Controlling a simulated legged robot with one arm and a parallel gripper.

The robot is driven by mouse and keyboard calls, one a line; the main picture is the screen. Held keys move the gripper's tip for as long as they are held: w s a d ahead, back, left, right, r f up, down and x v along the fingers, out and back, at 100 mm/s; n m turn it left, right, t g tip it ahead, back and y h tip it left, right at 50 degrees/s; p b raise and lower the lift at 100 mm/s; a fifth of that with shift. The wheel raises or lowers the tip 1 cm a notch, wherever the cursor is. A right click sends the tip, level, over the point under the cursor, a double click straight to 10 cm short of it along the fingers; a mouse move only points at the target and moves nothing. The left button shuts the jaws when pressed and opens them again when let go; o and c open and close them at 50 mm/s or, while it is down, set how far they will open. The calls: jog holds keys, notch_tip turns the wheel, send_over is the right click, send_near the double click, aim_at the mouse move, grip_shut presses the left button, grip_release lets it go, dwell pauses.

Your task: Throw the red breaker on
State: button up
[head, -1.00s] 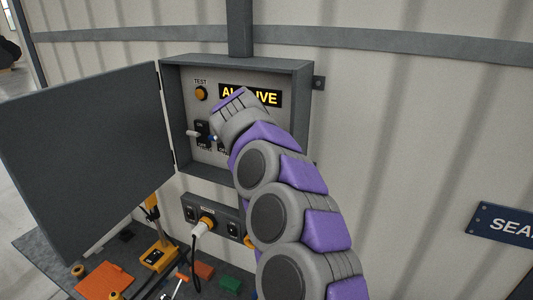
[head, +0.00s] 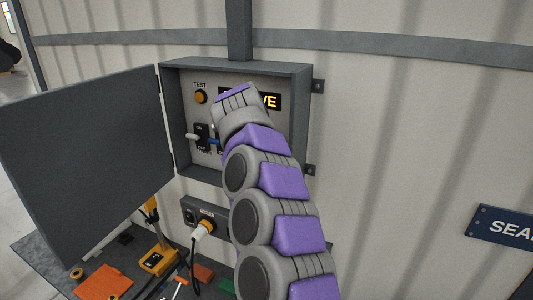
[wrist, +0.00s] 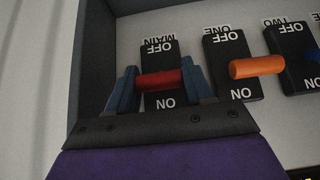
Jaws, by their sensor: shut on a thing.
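The red breaker handle (wrist: 160,78) crosses the black MAIN switch (wrist: 158,104) in the wrist view, between its OFF and ON labels. The picture there is upside down, with ON nearest my gripper. My gripper (wrist: 158,82) has its two blue fingers on either side of the red handle and is shut on it. Whether the lever is tilted to ON or OFF is hard to tell. In the head view my arm hides the red breaker and my gripper, inside the open grey box (head: 240,66).
An orange handle (wrist: 257,65) is on breaker ONE, close beside my gripper; a blue handle (wrist: 313,57) is on TWO. A white handle (head: 193,136) shows farther left. The box door (head: 90,165) stands open at left. Sockets with a plug (head: 203,229) sit below, above a cluttered bench.

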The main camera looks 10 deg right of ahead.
jog(key=o, duration=1)
jog(key=shift+w+a, duration=0.15)
jog(key=shift+c, duration=0.2)
jog(key=shift+r, duration=0.1)
jog(key=v, duration=1.7)
jog(key=shift+a, duration=0.2)
